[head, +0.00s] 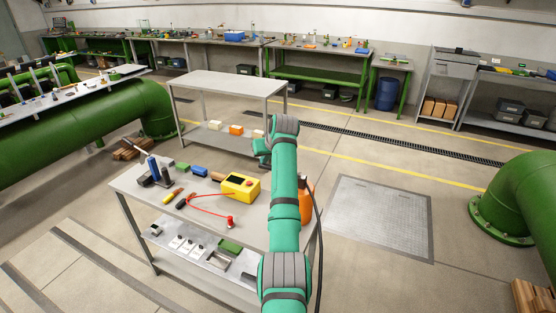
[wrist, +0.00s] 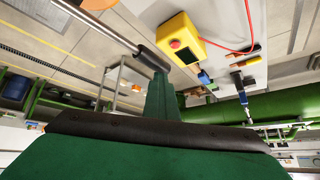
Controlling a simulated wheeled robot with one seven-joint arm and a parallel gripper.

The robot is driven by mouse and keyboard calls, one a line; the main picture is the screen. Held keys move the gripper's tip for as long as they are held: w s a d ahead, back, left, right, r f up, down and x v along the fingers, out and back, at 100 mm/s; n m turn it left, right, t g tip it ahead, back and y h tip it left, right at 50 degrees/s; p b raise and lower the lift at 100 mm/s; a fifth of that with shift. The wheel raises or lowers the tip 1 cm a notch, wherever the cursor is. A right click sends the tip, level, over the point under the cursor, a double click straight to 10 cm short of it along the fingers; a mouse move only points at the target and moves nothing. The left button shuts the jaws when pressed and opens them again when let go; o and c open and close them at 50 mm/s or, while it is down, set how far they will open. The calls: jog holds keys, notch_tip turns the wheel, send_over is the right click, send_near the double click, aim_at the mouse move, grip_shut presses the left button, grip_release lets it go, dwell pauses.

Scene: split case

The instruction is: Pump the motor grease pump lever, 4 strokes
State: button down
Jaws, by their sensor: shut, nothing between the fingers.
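The lever, a bare metal rod with a dark grip (wrist: 152,60), comes in from the top left of the wrist view. An orange upright body with a black hose (head: 307,200), which looks like the grease pump, stands at the table's right end in the head view, partly hidden by my arm. The lever is hidden there. My gripper (wrist: 163,88) is shut and empty, its green end right by the grip in the wrist view. I cannot tell whether they touch.
A yellow box with a red button (head: 240,187) and its red cord lie on the grey table (head: 130,186), with a blue tool (head: 154,167) at the left end. A bare grey table (head: 225,83) stands behind. Green pipes (head: 70,132) flank the area; a floor plate (head: 380,215) is clear.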

notch_tip(320, 180, up, 6)
jog(key=shift+d+r, duration=0.25)
jog(key=shift+d, duration=0.1)
dwell(0.5)
dwell(0.4)
